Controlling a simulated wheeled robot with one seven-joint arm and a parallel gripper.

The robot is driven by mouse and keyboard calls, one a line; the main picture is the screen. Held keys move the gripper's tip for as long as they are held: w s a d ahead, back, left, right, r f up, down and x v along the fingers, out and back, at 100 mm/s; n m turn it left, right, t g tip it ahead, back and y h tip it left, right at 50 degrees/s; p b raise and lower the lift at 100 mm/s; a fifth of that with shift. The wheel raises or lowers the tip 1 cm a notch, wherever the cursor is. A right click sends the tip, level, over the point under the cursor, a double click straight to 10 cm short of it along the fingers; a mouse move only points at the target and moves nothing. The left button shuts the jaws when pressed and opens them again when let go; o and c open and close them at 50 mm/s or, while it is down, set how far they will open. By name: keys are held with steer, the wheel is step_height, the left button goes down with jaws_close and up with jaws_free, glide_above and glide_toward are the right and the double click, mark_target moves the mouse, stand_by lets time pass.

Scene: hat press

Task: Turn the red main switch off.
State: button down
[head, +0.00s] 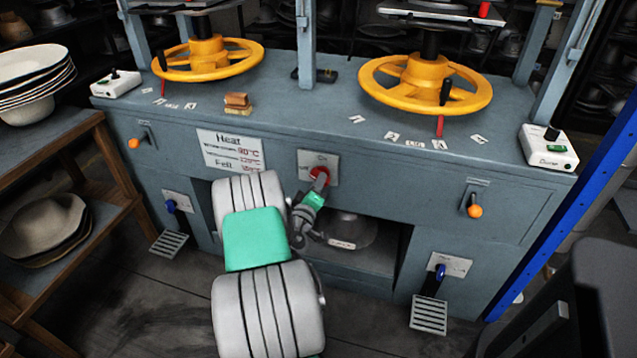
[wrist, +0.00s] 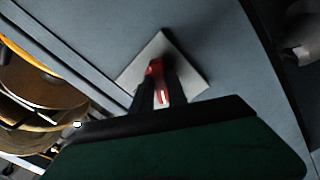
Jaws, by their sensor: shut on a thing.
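The red main switch (head: 319,173) sits on a light square plate (head: 332,160) in the middle of the press's blue-grey front. My gripper (head: 321,182) reaches it from below and is shut on the red switch. In the wrist view, the red knob (wrist: 156,68) shows between the two dark fingers of my gripper (wrist: 158,88), with the pale plate (wrist: 190,70) behind it. The fingers hide part of the knob, and the lettering on the plate is too small to read.
Two yellow handwheels (head: 208,60) (head: 425,84) stand on the press top. A Heat/Felt sign (head: 231,151) is left of the switch. Orange-knobbed levers (head: 474,210) sit on the front. Below the switch is an open recess with a metal hat form (head: 345,232). A wooden shelf (head: 60,148) stands at left.

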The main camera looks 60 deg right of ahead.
steer(key=n+p, duration=0.1)
steer(key=n, duration=0.5)
steer(key=shift+n, duration=0.3)
stand_by(0.4)
steer(key=c, duration=1.3)
jaws_free()
steer(key=a, duration=0.5)
steer(key=s+a, duration=0.1)
steer(key=a, duration=0.1)
steer(key=shift+s+a, duration=0.1)
steer(key=shift+a, duration=0.3)
